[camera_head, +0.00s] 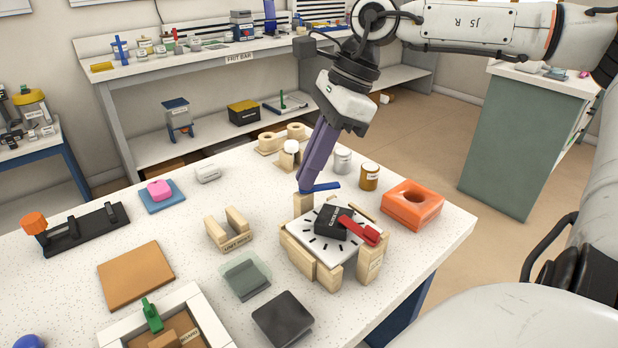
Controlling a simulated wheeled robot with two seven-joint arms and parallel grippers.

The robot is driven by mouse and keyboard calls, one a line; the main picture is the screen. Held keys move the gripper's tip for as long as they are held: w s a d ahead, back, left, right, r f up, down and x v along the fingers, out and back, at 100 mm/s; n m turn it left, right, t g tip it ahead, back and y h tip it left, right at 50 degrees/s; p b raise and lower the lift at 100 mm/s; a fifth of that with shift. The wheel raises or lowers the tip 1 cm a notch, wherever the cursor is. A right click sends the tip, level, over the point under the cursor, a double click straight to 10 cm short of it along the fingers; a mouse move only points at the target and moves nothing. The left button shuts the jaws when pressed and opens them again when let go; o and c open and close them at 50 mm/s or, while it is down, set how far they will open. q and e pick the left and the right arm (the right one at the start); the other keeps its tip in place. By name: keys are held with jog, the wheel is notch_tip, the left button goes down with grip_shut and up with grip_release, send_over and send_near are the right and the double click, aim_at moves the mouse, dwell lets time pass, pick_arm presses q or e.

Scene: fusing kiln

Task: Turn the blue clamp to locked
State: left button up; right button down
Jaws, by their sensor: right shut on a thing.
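The blue clamp (322,187) is a short blue lever at the back left corner of a wooden fixture (303,203). The fixture holds a white plate with dark tick marks (303,234) and a black block (333,221). A red clamp lever (359,231) lies at the fixture's right side, over the plate. My right gripper (306,188) reaches down from above with purple fingers and is shut on the blue clamp's left end. The fingertips partly hide the clamp's pivot. My left gripper is not in view.
An orange block with a round hole (413,204) stands right of the fixture. Small jars (369,176) stand behind it. A wooden holder (229,231), a grey-green glass piece (245,276) and a dark square (283,319) lie to the left and front. The table's right edge is close.

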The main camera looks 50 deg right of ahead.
jog(key=m+b, duration=0.2)
jog(key=m+t+h+b, duration=0.1)
jog(key=m+b, duration=0.1)
jog(key=shift+s+a+f+m, duration=0.1)
jog(key=shift+f+m, duration=0.1)
jog(key=shift+m, duration=0.1)
jog(key=m+t+h+b, duration=0.1)
jog(key=m+b, duration=0.1)
jog(key=shift+s+a+m+b, duration=0.1)
jog(key=shift+a+m+b, duration=0.05)
jog(key=shift+m+b, duration=0.2)
jog(key=shift+a+m+h+b, duration=0.1)
jog(key=shift+m+h+b, duration=0.4)
jog(key=shift+m+b, duration=0.65)
jog(key=shift+m, duration=0.5)
jog(key=shift+a+r+m+h+b, duration=0.1)
jog(key=shift+r+m+h+b, duration=0.05)
jog(key=shift+m+h+b, duration=0.45)
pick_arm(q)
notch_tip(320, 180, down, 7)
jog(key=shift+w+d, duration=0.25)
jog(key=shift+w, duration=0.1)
pick_arm(e)
jog(key=shift+m, duration=0.4)
pick_arm(q)
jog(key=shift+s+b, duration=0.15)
jog(key=shift+b, duration=0.15)
pick_arm(e)
jog(key=shift+r, duration=0.1)
